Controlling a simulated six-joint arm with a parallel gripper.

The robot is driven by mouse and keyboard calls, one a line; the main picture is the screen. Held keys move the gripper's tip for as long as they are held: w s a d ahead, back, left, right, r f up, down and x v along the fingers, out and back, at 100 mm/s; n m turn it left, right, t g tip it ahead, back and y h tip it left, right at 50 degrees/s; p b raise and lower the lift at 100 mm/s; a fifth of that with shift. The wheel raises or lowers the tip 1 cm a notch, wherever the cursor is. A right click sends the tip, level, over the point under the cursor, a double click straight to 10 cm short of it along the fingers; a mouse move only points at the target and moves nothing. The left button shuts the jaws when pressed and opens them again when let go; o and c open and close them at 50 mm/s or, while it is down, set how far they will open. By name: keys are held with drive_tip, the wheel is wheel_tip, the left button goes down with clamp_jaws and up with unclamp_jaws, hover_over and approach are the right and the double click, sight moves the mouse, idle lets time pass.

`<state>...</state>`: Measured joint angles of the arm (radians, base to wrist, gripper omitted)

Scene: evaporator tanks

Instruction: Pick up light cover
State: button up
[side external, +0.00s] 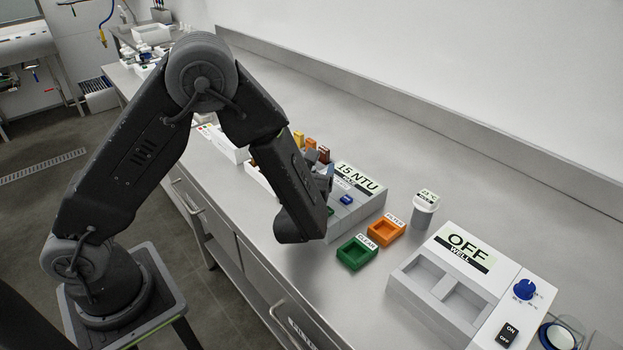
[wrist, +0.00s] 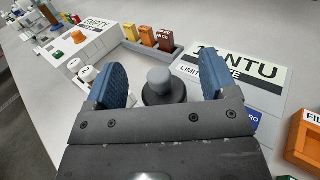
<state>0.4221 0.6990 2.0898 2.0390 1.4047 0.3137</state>
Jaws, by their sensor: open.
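The light cover (wrist: 162,92) appears to be the dark round cap with a grey knob in the wrist view, next to the turbidity meter's 15 NTU panel (wrist: 240,72). My gripper (wrist: 163,70) is open, with one blue finger on each side of the knob and a gap visible on both sides. In the side external view my gripper (side external: 324,178) is low beside the meter's 15 NTU display (side external: 357,177). There my own arm and gripper hide the cover.
A rack with orange and brown vials (wrist: 147,36) stands just beyond the gripper. A green CLEAN tray (side external: 357,253), an orange FILTER tray (side external: 386,231), a lidded grey cup (side external: 423,212) and the OFF WELL unit (side external: 462,285) are to the right.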

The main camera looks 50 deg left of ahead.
drive_tip(key=shift+c, duration=0.2)
drive_tip(key=c, duration=1)
drive_tip(key=shift+c, duration=0.2)
drive_tip(key=shift+r, duration=0.1)
